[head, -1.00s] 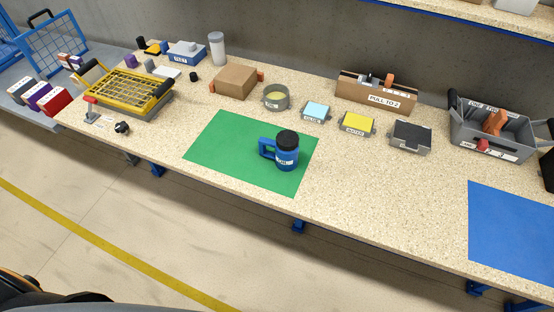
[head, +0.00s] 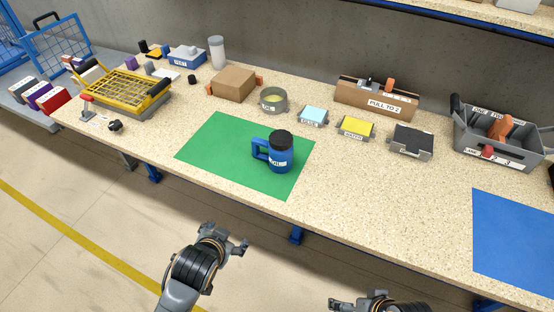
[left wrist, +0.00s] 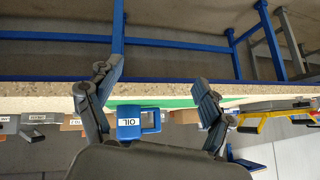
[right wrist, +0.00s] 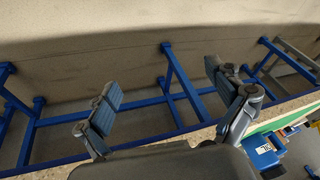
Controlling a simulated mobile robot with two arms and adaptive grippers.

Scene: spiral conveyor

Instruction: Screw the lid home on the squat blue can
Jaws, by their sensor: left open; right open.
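The squat blue can (head: 280,158) stands upright on the green mat (head: 215,151), its side handle to the left. A black lid (head: 281,138) sits on its top; how tightly it is seated I cannot tell. The can also shows upside down in the left wrist view (left wrist: 130,127), with a label reading OIL. My left gripper (head: 238,244) is open and empty in front of the bench edge, below the mat. It shows open in the left wrist view too. My right gripper (head: 350,302) is at the bottom edge of the head view, open and empty, away from the bench.
Behind the mat stand a round tin (head: 273,99), a cyan box (head: 313,116), a yellow box (head: 356,127) and a dark box (head: 411,140). A grey tote (head: 500,137) and blue mat (head: 520,240) lie right. A yellow rack (head: 128,91) stands left. Bench right of the can is clear.

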